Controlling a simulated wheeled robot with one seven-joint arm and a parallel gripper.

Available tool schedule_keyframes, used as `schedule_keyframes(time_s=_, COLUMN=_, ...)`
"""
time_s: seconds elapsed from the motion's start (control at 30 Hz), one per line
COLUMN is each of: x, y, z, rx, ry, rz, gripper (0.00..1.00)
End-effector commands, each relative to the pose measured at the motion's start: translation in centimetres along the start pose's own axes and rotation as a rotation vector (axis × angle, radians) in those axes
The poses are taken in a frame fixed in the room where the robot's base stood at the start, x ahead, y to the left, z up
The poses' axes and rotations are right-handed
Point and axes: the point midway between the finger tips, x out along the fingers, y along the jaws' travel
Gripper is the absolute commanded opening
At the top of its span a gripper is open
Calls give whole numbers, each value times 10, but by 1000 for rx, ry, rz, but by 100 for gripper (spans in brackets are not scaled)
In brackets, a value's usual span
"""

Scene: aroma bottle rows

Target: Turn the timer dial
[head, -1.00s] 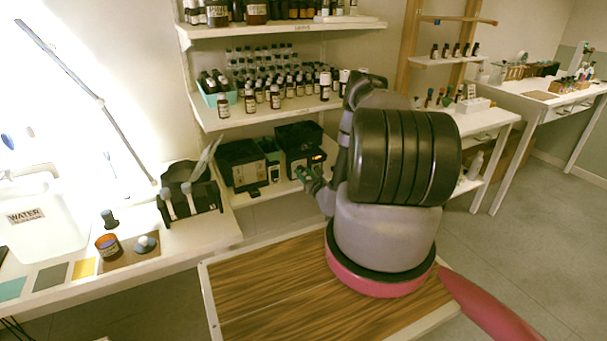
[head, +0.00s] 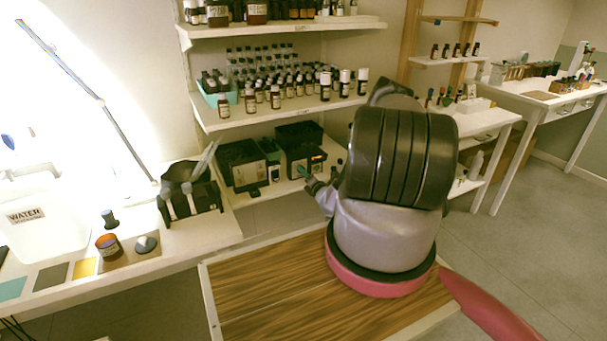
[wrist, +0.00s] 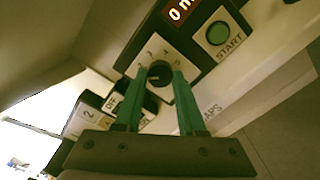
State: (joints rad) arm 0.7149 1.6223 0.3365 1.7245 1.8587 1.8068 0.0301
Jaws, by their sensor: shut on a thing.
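A second dark device (head: 240,166) stands left of it on the same shelf. In the wrist view a panel with an OFF label (wrist: 112,102) is close left of my fingers. Several bottles stand on the shelf (head: 290,112) above. The wooden top (head: 270,285) in front is bare.

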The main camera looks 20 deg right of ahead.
Motion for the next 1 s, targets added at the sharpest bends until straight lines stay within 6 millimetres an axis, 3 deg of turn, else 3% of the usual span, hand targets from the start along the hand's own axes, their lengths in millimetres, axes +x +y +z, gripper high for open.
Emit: schedule_keyframes(time_s=1.0, x=-1, y=0, z=1, rx=964, ry=-2, rz=-2, gripper=0)
